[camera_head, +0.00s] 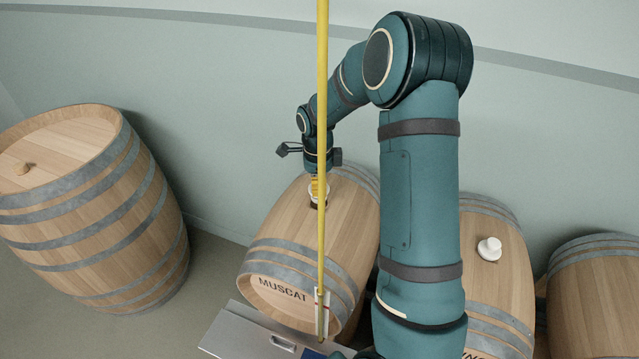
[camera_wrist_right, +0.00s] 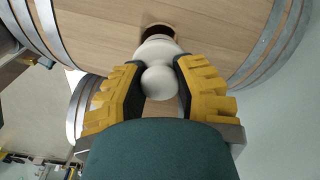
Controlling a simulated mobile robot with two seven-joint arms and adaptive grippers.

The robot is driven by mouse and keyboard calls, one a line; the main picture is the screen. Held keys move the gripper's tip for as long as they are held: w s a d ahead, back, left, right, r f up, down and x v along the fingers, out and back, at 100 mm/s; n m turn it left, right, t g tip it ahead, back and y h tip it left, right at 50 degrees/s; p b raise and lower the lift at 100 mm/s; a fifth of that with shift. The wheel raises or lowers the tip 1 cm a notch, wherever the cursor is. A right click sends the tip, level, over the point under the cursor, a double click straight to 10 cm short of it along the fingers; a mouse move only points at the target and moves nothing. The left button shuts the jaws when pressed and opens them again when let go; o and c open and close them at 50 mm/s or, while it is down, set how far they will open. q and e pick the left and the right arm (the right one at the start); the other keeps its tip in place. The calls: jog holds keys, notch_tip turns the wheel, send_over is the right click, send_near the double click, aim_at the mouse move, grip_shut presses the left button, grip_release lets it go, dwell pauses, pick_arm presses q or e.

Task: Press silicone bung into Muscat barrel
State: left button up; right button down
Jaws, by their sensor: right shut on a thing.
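The Muscat barrel (camera_head: 285,245) lies on its side in the head view, with MUSCAT on its head. My right gripper (camera_head: 317,188) points down over its upper side, by the dark bung hole. In the right wrist view the yellow-padded fingers of my right gripper (camera_wrist_right: 158,88) are shut on a white silicone bung (camera_wrist_right: 158,50) with a round knob. The bung's far end overlaps the dark bung hole (camera_wrist_right: 158,30); I cannot tell whether it touches the rim. In the head view the fingers and a yellow pole partly hide this spot. My left gripper is not in view.
The yellow pole (camera_head: 322,130) stands upright before the barrel. Another lying barrel (camera_head: 500,270) to the right has a white bung (camera_head: 489,248) in its side. An upright barrel (camera_head: 95,220) stands at left. A grey metal surface (camera_head: 240,335) is at the front.

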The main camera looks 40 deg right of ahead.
jog(key=shift+f+b, duration=1.55)
jog(key=shift+f, duration=0.6)
dwell(0.5)
jog(key=c, duration=0.7)
grip_release()
notch_tip(320, 180, up, 12)
jog(key=shift+w+a, duration=0.1)
jog(key=shift+a, duration=0.05)
